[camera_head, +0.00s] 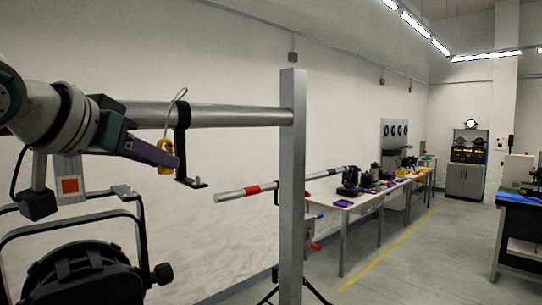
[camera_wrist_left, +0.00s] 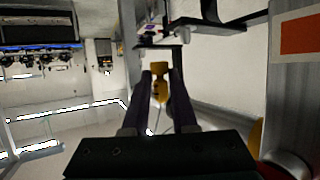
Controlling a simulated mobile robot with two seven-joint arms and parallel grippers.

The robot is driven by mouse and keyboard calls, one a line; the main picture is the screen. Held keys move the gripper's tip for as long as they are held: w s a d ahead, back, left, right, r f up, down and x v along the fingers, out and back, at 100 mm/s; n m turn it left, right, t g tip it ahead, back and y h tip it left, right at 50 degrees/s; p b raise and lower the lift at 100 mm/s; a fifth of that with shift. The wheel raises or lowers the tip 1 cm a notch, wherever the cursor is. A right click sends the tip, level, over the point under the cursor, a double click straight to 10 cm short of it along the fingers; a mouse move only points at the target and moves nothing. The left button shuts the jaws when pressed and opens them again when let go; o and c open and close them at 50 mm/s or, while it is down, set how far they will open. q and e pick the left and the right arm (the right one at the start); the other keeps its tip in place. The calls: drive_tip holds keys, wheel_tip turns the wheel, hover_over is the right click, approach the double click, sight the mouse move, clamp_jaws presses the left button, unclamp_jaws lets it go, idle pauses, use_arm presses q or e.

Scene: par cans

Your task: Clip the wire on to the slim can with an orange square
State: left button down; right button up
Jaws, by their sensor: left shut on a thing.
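My left gripper (camera_head: 168,158) reaches in from the left with its purple fingers shut on a yellow clip (camera_head: 166,146). The clip also shows between the fingers in the left wrist view (camera_wrist_left: 159,82). A thin grey wire (camera_head: 179,94) loops up from the clip, close to the black hook clamp (camera_head: 183,140) on the pipe. An orange square (camera_head: 70,186) on a pale plate hangs below my arm, and it also shows at the right of the wrist view (camera_wrist_left: 300,37). A black lamp can (camera_head: 82,278) with a yoke is at the lower left. My right gripper is out of view.
A horizontal metal pipe (camera_head: 220,115) runs to an upright post (camera_head: 291,190). Tables with tools (camera_head: 345,199) stand farther back along the wall. The floor to the right of the post is mostly clear.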

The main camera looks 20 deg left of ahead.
use_arm(q)
drive_tip(key=shift+s+a+f+b, duration=0.1)
drive_tip(key=shift+s+a, duration=0.25)
drive_tip(key=shift+s, duration=0.5)
drive_tip(key=shift+s+a+r+b, duration=0.15)
drive_tip(key=shift+s+a, duration=0.15)
drive_tip(key=shift+s, duration=0.5)
drive_tip(key=shift+s+a+f+b, duration=0.15)
drive_tip(key=shift+s+a, duration=0.2)
drive_tip(key=shift+s, duration=0.5)
drive_tip(key=shift+f, duration=0.25)
drive_tip(key=shift+f+p, duration=0.1)
drive_tip(key=shift+p, duration=0.3)
